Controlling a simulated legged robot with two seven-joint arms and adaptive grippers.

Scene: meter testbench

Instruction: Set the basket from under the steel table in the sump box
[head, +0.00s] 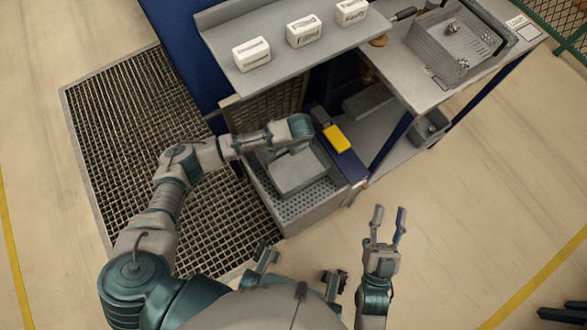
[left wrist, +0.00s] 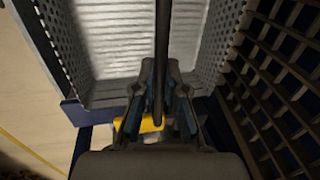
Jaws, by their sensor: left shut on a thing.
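The basket (head: 268,196) has perforated grey walls and a pale floor. In the head view it appears inside the open grey sump box (head: 310,216), beside the steel table (head: 420,82); whether it rests on the bottom is hidden. In the left wrist view the perforated basket (left wrist: 213,48) lies below my left gripper (left wrist: 160,75), which is shut on its dark handle bar. In the head view this gripper (head: 290,150) is over the box, its fingers partly hidden. My right gripper (head: 389,213) is open and empty, in front of the table.
A yellow block (head: 337,138) sits on a blue beam beside the box. A shelf (head: 290,50) with several white labelled boxes overhangs behind. Another basket (head: 455,50) stands on the table; a small grey bin (head: 431,128) is underneath. Floor grating (head: 130,130) lies left.

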